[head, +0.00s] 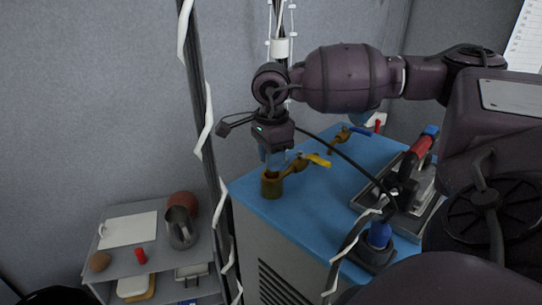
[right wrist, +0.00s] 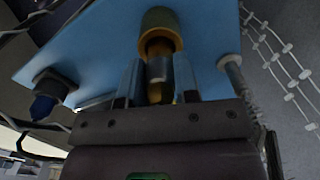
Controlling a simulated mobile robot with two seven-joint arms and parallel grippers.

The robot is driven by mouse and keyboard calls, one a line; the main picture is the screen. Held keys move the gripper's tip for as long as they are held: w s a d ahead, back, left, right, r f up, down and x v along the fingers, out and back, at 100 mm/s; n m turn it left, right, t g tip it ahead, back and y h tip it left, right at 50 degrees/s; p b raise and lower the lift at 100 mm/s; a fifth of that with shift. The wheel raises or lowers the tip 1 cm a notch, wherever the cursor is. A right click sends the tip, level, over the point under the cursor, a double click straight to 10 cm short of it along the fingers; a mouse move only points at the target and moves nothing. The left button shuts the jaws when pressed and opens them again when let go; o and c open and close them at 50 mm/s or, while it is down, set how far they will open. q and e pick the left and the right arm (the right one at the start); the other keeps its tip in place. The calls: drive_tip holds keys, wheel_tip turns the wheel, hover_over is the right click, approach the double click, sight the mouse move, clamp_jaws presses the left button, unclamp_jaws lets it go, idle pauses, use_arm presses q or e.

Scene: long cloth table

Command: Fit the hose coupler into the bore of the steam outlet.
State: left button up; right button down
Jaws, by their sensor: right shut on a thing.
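The steam outlet (head: 271,185) is a brass-brown upright cylinder at the near left corner of the blue table top. Its open round bore shows in the right wrist view (right wrist: 160,20). My right gripper (head: 274,160) points down just above the outlet. It is shut on the hose coupler, a silver and brass piece (right wrist: 158,68) between the fingers in the right wrist view. The coupler's far end lines up roughly with the bore's mouth; I cannot tell whether it is inside or only in front. My left gripper is not in view.
A yellow-handled valve (head: 308,163) stands right beside the outlet, and a blue-handled valve (head: 345,134) farther back. A tray with a red-handled device (head: 418,150) and a blue-capped fitting (head: 379,236) are to the right. A grey shelf (head: 215,243) stands lower left.

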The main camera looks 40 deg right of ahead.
drive_tip(key=shift+f+b, duration=0.45)
drive_tip(key=shift+f, duration=0.3)
drive_tip(key=shift+f+b, duration=0.3)
drive_tip(key=shift+f, duration=0.2)
drive_tip(key=c, duration=1.1)
unclamp_jaws()
drive_tip(key=o, duration=0.3)
drive_tip(key=shift+r, duration=0.15)
wheel_tip(320, 180, up, 10)
drive_tip(key=shift+r, duration=0.35)
